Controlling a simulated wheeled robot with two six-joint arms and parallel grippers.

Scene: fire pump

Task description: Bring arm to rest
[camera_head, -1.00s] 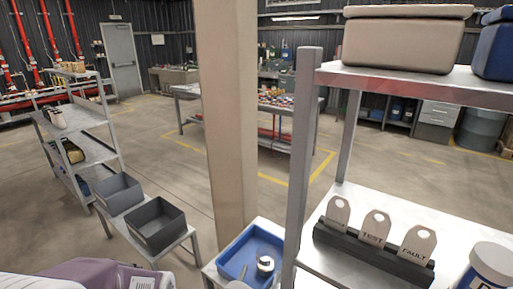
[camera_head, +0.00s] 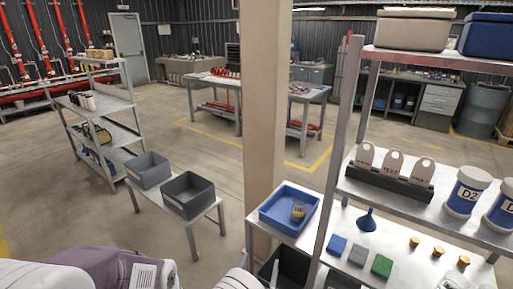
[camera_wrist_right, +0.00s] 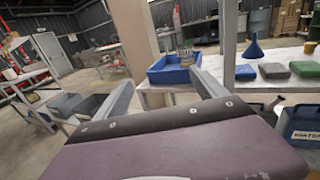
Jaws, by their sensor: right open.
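My right gripper (camera_wrist_right: 162,78) shows in the right wrist view with two grey fingers spread apart and nothing between them. Purple and white parts of my own body fill the bottom left of the head view. The right fingers cannot be made out there, and my left gripper is not seen.
A beige post (camera_head: 265,110) stands in the middle. On the right, a metal rack (camera_head: 440,225) holds tags, white tubs, a blue funnel (camera_head: 367,220) and coloured blocks. Two grey bins (camera_head: 187,197) sit on a low bench at left. Open floor lies beyond.

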